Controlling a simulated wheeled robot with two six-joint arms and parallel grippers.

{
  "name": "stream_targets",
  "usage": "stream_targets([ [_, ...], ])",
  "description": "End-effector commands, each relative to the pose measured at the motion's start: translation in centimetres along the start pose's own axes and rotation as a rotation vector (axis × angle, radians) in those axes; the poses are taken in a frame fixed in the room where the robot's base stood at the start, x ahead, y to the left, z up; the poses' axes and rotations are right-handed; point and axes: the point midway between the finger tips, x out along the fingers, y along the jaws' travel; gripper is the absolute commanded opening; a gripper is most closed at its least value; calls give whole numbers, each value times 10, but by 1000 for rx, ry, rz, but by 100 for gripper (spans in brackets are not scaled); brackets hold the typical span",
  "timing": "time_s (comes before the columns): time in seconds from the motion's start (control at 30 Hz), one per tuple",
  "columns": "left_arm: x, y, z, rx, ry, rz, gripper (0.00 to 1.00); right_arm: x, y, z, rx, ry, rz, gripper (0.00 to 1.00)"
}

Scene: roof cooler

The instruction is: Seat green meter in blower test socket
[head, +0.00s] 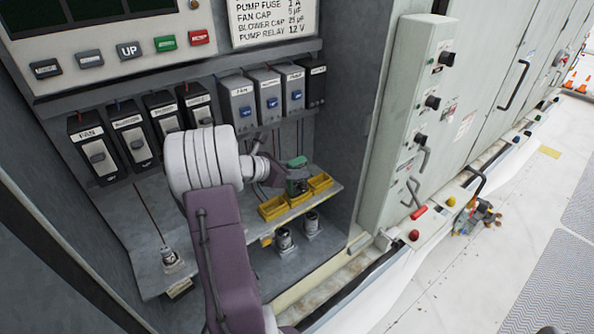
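A small green-topped object, which looks like the green meter (297,162), is above the yellow bins on the shelf. My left gripper (287,175) reaches it from the left, its dark fingers overlapping the body below the green top. I cannot tell whether the fingers are closed on it. On the cabinet's back wall is a row of dark labelled units, including the fan unit (93,152) and one that seems to read blower (132,137). To their right are several grey labelled units (238,105). Which one holds the blower test socket is not clear. My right gripper is not in view.
Yellow bins (273,208) line the shelf (335,187). Below stand two metal cylinders (284,239) (312,223). A wired cylinder (170,257) is at left. A switch panel (410,120) with handles is at right. My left arm hides part of the shelf.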

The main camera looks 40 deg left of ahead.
Motion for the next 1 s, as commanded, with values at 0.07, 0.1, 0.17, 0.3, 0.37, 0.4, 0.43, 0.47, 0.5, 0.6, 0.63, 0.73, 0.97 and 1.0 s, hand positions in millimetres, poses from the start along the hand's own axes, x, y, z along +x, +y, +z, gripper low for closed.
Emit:
stream_targets([
  [0.07,0,0,1,0,-1,0,48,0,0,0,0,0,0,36],
  [0.1,0,0,0,0,-1,0,51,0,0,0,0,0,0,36],
  [0.17,0,0,0,0,0,0,51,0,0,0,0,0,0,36],
  [0.3,0,0,0,0,0,0,51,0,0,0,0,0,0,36],
  [0.37,0,0,0,0,1,0,51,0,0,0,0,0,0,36],
  [0.4,-2,0,-1,0,1,1,51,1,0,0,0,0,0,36],
  [0.43,-4,1,-1,0,1,2,51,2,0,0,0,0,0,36],
  [0.47,-7,1,-1,1,0,3,51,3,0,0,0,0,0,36],
  [0.5,-14,1,-1,2,-2,4,51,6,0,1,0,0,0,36],
  [0.6,-37,2,-2,3,-2,7,51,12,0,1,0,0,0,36],
  [0.63,-44,2,-2,3,-1,7,51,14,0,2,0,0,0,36],
  [0.73,-65,1,-2,2,0,6,51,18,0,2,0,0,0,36],
  [0.97,-90,0,0,1,0,1,51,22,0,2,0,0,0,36],
  [1.0,-91,0,0,0,0,0,51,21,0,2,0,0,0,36],
])
